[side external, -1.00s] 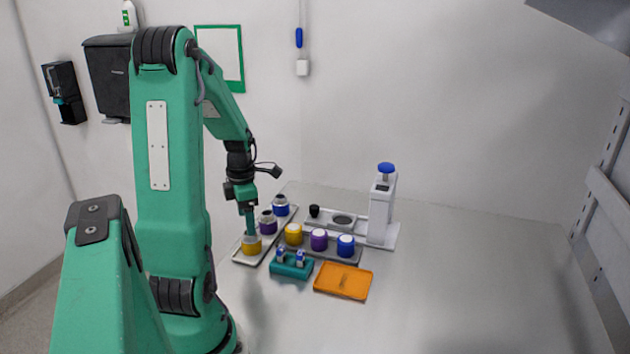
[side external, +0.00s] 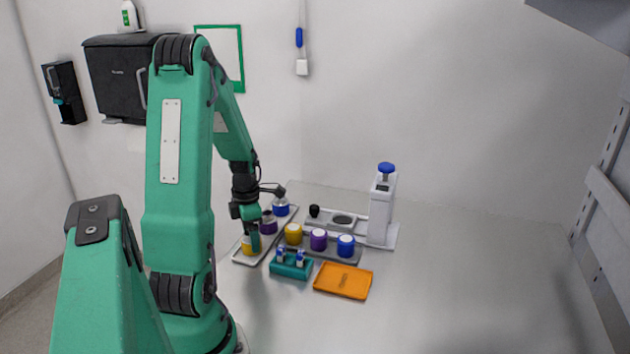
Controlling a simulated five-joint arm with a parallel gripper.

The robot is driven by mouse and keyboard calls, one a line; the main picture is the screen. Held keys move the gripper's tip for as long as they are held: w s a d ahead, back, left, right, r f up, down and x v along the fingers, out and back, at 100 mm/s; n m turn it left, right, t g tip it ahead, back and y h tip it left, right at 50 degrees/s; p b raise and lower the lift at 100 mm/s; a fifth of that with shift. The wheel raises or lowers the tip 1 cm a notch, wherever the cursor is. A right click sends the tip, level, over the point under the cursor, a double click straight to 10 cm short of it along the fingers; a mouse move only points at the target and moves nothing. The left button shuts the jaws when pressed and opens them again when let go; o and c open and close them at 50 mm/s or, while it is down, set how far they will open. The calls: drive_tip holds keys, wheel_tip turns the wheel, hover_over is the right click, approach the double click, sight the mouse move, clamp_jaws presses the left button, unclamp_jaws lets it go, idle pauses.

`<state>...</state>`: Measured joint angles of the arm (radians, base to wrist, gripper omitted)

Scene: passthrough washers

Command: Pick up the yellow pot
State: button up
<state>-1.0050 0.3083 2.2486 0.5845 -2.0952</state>
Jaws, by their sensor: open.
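A yellow pot (side external: 247,247) stands at the near end of the left tray (side external: 238,259). My gripper (side external: 255,246) points down at this pot, low and close against its right side in the picture. It is open, and its fingers partly cover the pot. I cannot tell whether they touch it or straddle it. A second yellow pot (side external: 293,235), with a pale top, stands at the left end of the grey tray (side external: 357,260), apart from my gripper.
The left tray also holds a purple pot (side external: 268,226) and a blue pot (side external: 281,209). The grey tray holds another purple (side external: 319,240) and blue pot (side external: 346,247). A teal holder (side external: 291,270) and orange tray (side external: 343,282) are in front; a white device (side external: 381,215) stands behind.

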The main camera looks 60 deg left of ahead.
drive_tip(key=shift+f, duration=1.05)
drive_tip(key=c, duration=1.2)
drive_tip(key=shift+r, duration=0.15)
drive_tip(key=shift+r, duration=0.65)
wheel_tip(320, 180, up, 3)
drive_tip(key=shift+f, duration=0.1)
drive_tip(key=w+d+r, duration=0.1)
drive_tip(key=d+r, duration=0.1)
drive_tip(key=d, duration=0.1)
drive_tip(key=w+d+r, duration=0.2)
drive_tip(key=d, duration=0.2)
drive_tip(key=w+d+r, duration=0.2)
drive_tip(key=d, duration=0.1)
drive_tip(key=shift+w+d+r, duration=0.1)
drive_tip(key=shift+d+r, duration=0.1)
drive_tip(key=shift+r, duration=0.15)
drive_tip(key=shift+w+a, duration=0.1)
